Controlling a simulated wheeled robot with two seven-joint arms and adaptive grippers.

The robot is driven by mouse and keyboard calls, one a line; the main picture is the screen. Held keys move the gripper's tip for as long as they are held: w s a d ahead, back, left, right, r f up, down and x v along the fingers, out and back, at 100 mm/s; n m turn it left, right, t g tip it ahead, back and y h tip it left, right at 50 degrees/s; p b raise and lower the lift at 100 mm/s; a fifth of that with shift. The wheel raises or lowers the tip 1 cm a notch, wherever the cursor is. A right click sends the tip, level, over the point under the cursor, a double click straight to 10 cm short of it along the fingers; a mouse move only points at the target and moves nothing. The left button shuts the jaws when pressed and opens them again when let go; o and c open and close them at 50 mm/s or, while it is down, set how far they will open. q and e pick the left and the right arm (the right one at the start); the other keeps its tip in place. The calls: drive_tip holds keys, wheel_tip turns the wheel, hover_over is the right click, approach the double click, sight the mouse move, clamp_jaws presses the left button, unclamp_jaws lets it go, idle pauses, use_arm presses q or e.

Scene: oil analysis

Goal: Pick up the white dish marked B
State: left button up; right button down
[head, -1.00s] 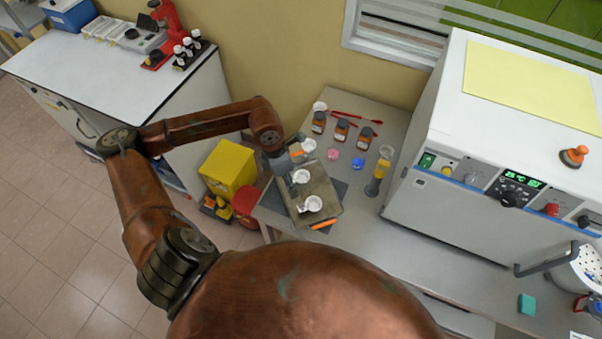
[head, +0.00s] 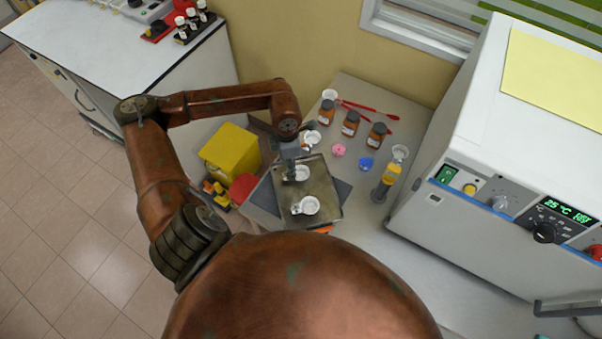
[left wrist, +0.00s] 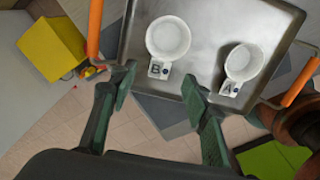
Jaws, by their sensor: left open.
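The white dish marked B (left wrist: 168,38) sits on a metal tray (left wrist: 205,50), its label tab (left wrist: 158,70) facing my left gripper (left wrist: 158,92). The gripper is open and empty, its two green fingers apart, just short of the tab in the picture. In the head view the dish (head: 302,173) is partly hidden by my left gripper (head: 291,175). The white dish marked A (left wrist: 243,62) is beside it on the tray and also shows in the head view (head: 306,206). My right gripper is not in view.
The tray has orange handles (left wrist: 95,28). Another white dish (head: 312,138) is behind the tray. Brown bottles (head: 350,123), a pink dish (head: 338,150), a blue dish (head: 366,164) and a yellow-labelled cylinder (head: 386,182) stand to the right. A yellow bin (head: 230,152) is left.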

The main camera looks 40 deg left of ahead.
use_arm(q)
drive_tip(key=shift+s+a+f, duration=0.1)
drive_tip(key=shift+s+f, duration=0.05)
drive_tip(key=shift+f, duration=0.4)
drive_tip(key=shift+s+f, duration=0.15)
drive_tip(key=shift+f, duration=0.4)
wheel_tip(320, 180, down, 4)
drive_tip(key=shift+f, duration=0.15)
drive_tip(key=shift+c, duration=0.4)
clamp_jaws()
